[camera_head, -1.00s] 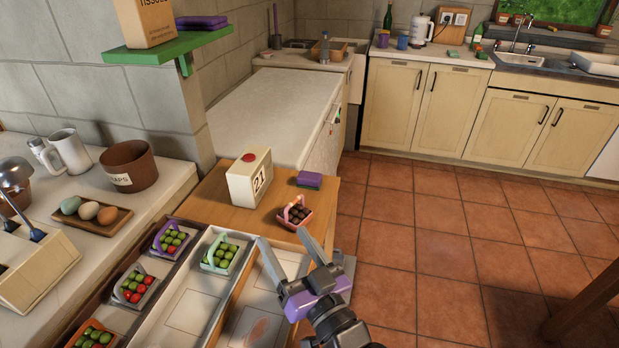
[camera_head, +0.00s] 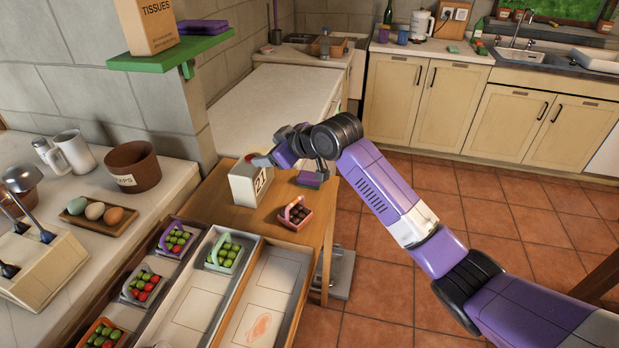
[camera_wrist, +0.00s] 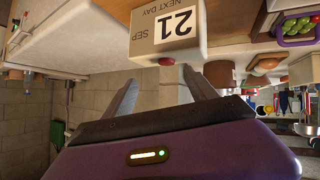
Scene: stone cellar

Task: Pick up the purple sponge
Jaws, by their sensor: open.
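The purple sponge (camera_head: 310,179) lies on the wooden table beside the calendar block, with a green layer showing along its lower edge. My arm reaches in from the right and passes close above it in the head view. My gripper (camera_head: 262,160) is open and empty, above the table by the top of the calendar block, left of the sponge. The wrist view shows both fingers (camera_wrist: 160,90) spread apart, with the calendar block beyond them. I cannot make out the sponge in the wrist view.
The white calendar block (camera_head: 246,183) with a red button stands close to my gripper. A pink basket (camera_head: 294,213) of dark items stands in front of the sponge. Trays with small fruit baskets lie nearer. A dark purple flat item (camera_head: 203,27) lies on the green shelf (camera_head: 150,62).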

